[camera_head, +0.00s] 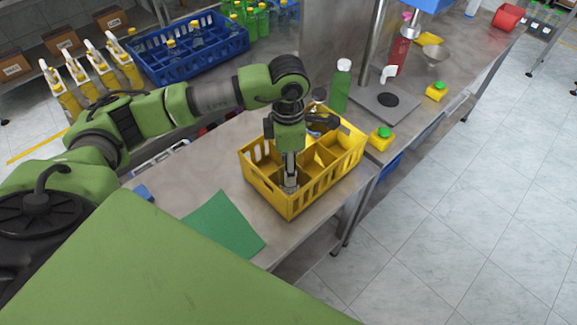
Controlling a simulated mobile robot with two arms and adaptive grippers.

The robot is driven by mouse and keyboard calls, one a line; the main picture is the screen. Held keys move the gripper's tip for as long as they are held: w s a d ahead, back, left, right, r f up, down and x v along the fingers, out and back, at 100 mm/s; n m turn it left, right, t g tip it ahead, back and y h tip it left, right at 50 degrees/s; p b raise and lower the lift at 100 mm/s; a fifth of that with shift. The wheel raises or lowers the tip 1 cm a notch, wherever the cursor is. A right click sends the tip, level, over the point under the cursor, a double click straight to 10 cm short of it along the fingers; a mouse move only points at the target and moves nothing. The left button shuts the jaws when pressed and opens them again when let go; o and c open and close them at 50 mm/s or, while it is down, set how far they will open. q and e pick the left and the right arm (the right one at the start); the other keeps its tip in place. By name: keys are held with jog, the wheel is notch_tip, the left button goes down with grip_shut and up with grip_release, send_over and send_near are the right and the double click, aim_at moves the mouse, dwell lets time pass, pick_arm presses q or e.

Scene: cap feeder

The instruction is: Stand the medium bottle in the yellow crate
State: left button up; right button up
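The yellow crate (293,203) stands on the metal table, with dividers inside. My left arm reaches over it from the left, and my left gripper (289,182) points down into the near-left part of the crate. Its fingertips are small and partly hidden by the crate, so I cannot tell whether they are open or hold something. A green bottle with a white cap (341,88) stands upright on the table just behind the crate. I cannot tell whether it is the medium bottle. A small dark object (319,95) shows at the crate's back edge. My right gripper is out of view.
A blue crate (190,68) with yellow-capped bottles stands at the back left. A green mat (222,226) lies left of the yellow crate. A grey press stand (386,105) and yellow boxes with green buttons (381,138) are to the right. Bare table lies between the mat and crate.

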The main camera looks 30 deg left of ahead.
pick_arm(q)
notch_tip(320, 180, down, 2)
jog(key=shift+f, duration=0.15)
jog(key=shift+f, duration=0.1)
jog(key=o, duration=0.6)
jog(key=shift+o, duration=0.4)
